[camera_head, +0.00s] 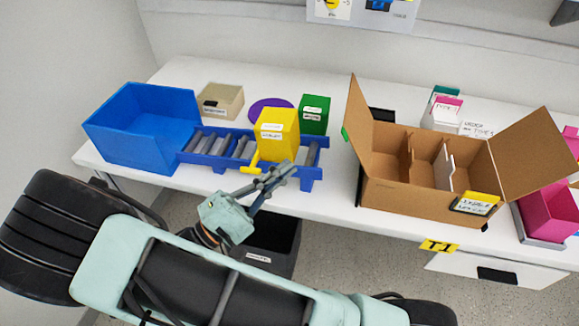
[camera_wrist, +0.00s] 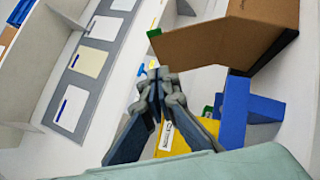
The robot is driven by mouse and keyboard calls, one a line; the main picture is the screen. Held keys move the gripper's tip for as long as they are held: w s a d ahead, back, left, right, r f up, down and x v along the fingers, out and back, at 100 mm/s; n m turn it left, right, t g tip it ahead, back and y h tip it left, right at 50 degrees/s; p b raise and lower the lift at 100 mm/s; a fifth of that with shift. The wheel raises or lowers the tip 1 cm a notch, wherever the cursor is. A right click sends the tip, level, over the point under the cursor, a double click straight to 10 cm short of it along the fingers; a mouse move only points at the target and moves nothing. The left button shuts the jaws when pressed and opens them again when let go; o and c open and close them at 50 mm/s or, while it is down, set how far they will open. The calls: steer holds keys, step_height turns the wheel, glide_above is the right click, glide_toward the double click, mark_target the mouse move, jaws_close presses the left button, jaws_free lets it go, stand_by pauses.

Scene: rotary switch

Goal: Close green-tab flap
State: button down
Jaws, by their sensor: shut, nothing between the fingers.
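The cardboard box (camera_head: 410,197) stands open on the table at the right of the head view. Its left flap (camera_head: 357,115) stands up and has a green tab (camera_head: 345,134) on its outer edge. In the wrist view this flap (camera_wrist: 215,45) juts out at the upper right, with the green tab (camera_wrist: 155,32) at its left corner. My gripper (camera_head: 284,172) is shut and empty, left of the box and apart from the flap, in front of the yellow bin (camera_head: 278,134). The fingertips (camera_wrist: 155,76) also show in the wrist view, below the green tab.
The box's right flap (camera_head: 535,147) is spread outward. A blue roller rack (camera_head: 218,155), a blue bin (camera_head: 143,125) and a green box (camera_head: 314,115) stand to the left. A pink bin (camera_head: 550,212) is right of the box. Dividers stand inside the box.

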mark_target(345, 131)
steer(key=w+d+r, duration=0.1)
steer(key=d, duration=0.2)
steer(key=w+d+r+p, duration=0.1)
steer(key=d+r, duration=0.1)
steer(key=d, duration=0.1)
steer(key=w+d+r, duration=0.1)
steer(key=d, duration=0.2)
steer(key=shift+r, duration=0.35)
steer(key=shift+d, duration=0.1)
